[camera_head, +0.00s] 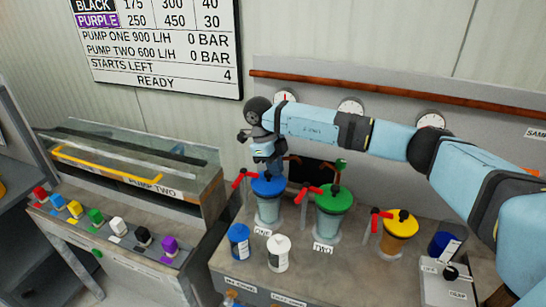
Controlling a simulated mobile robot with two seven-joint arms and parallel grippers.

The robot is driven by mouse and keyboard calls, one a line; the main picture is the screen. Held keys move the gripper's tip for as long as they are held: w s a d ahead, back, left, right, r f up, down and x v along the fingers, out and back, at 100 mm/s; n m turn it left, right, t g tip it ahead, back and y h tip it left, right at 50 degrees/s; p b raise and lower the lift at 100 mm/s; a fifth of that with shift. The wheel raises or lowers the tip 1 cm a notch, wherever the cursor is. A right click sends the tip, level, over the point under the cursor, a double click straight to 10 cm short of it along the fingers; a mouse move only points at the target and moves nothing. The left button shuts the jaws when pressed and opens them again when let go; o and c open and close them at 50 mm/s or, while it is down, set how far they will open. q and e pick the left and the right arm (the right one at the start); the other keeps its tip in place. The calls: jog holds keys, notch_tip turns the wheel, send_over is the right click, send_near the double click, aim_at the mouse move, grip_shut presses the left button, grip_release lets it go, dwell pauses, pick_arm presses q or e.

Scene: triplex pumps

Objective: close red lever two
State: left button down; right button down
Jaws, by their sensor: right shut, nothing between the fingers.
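The vessel labelled TWO (334,205) has a green lid and stands in the middle of the bench. Its red lever (308,191) sticks out to the left of the lid and slopes down to the left. My right arm reaches in from the right, over the vessels. My right gripper (272,169) points down just above the blue lid of the vessel labelled ONE (268,208). It is shut and empty, left of and apart from red lever two; its fingertips are small and partly merge with the blue lid. My left gripper is out of view.
Another red lever (242,178) sits left of the blue lid, and a third (380,214) beside the orange vessel (398,236). A blue jar (239,242) and a white jar (278,252) stand in front. A glass-topped PUMP TWO unit (140,165) is at left.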

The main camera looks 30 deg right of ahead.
pick_arm(q)
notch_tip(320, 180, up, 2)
jog(key=shift+p, duration=0.85)
pick_arm(e)
jog(key=s+d+f, duration=0.2)
jog(key=s+f, duration=0.2)
jog(key=f, duration=0.1)
jog(key=shift+s+d, duration=0.25)
jog(key=shift+d, duration=0.1)
